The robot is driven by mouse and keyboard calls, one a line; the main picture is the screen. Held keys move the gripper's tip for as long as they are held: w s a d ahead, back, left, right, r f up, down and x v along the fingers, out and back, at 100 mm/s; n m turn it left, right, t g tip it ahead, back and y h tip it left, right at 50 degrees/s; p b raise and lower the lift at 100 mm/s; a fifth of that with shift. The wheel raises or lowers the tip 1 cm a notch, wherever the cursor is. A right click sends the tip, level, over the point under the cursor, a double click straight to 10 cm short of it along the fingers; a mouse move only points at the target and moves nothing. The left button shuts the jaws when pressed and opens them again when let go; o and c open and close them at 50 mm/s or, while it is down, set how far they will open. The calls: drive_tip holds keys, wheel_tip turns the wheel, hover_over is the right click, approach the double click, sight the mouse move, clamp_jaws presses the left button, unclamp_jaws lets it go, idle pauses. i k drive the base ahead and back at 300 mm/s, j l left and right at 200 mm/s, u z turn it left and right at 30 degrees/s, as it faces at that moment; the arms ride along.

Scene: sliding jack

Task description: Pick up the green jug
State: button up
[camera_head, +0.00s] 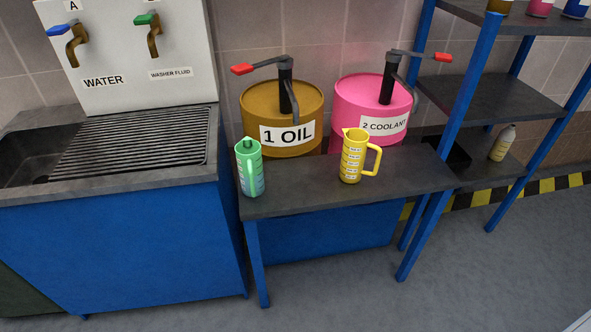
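The green jug (249,166) stands upright on the dark top of a low blue bench (307,192), near its left end and close to the sink cabinet. My gripper is not in view.
Behind the bench stand a gold drum marked 1 OIL (258,111) and a pink drum marked 2 COOLANT (353,98), both with pumps. Left is a sink (100,185) on a blue cabinet. Right is a blue-framed shelf (468,70). The grey floor in front is clear.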

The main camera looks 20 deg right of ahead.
sight(249, 153)
drive_tip(key=i+j+z, duration=0.1)
drive_tip(key=z, duration=0.25)
drive_tip(key=j+z, duration=0.2)
drive_tip(key=z, duration=0.2)
drive_tip(key=i+j+z, duration=0.1)
drive_tip(key=z, duration=0.25)
drive_tip(key=j+z, duration=0.3)
drive_tip(key=j, duration=0.2)
drive_tip(key=j+z, duration=0.3)
drive_tip(key=j, duration=0.75)
drive_tip(key=k+j+z, duration=0.1)
drive_tip(key=j, duration=0.45)
drive_tip(key=k+j, duration=0.1)
drive_tip(key=j, duration=0.5)
drive_tip(key=i+j, duration=0.4)
drive_tip(key=j+z, duration=0.05)
drive_tip(key=j, duration=0.05)
